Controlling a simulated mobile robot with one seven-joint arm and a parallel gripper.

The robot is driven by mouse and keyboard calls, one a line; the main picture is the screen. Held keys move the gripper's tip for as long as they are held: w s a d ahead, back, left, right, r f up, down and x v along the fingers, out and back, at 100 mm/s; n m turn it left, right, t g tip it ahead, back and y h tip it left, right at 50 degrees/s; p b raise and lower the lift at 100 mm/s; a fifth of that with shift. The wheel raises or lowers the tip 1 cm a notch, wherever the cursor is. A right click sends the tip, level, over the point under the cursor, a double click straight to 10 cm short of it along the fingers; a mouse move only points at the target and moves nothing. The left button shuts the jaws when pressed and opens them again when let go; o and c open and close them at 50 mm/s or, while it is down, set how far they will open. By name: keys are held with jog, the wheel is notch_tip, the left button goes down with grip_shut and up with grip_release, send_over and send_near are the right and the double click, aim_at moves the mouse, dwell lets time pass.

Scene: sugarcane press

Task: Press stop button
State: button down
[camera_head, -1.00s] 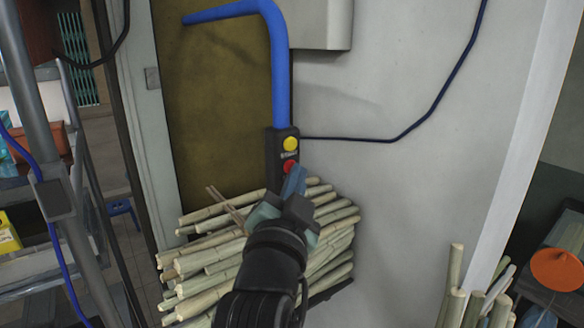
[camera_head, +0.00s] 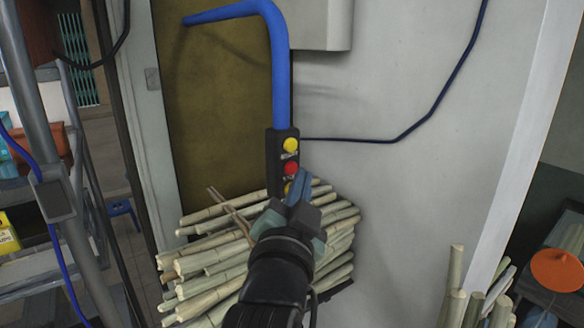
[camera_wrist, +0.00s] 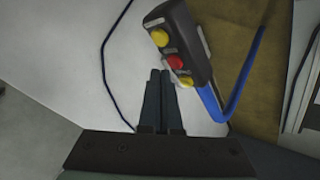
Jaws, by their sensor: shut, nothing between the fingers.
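A black control box (camera_head: 274,160) hangs at the lower end of a thick blue tube. On its face are a yellow upper button (camera_head: 291,145), a red button (camera_head: 291,168) in the middle and another yellow button below, partly behind my fingers. My gripper (camera_head: 301,178) is shut and empty, its fingertips just below and right of the red button in the head view. In the wrist view the fingertips (camera_wrist: 160,73) point up beside the box, left of the red button (camera_wrist: 175,62) and the lower yellow button (camera_wrist: 185,81). I cannot tell any contact. Button labels are too small to read.
A stack of cane stalks (camera_head: 205,270) lies below the box, behind my arm. A blue tube (camera_head: 279,70) rises above the box and bends left. A dark cable (camera_head: 370,140) runs along the pale wall. More stalks stand at lower right.

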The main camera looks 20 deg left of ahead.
jog(key=s+d, duration=0.1)
jog(key=d, duration=0.1)
jog(key=s+d, duration=0.1)
jog(key=d, duration=0.1)
jog(key=shift+s+d, duration=0.1)
jog(key=shift+s, duration=0.25)
dwell(0.9)
jog(key=s+d+r+n+t+h+b, duration=0.2)
jog(key=s+d+r+t+b, duration=0.1)
jog(key=s+r, duration=0.4)
jog(key=s+d+r+n+t+h+b, duration=0.1)
jog(key=s+d+r+n+t+b, duration=0.2)
jog(key=d+r, duration=0.5)
jog(key=s+t+b, duration=0.1)
jog(key=s+t, duration=0.1)
jog(key=s, duration=0.1)
jog(key=shift+s+r+h, duration=0.25)
jog(key=shift+s+h, duration=0.15)
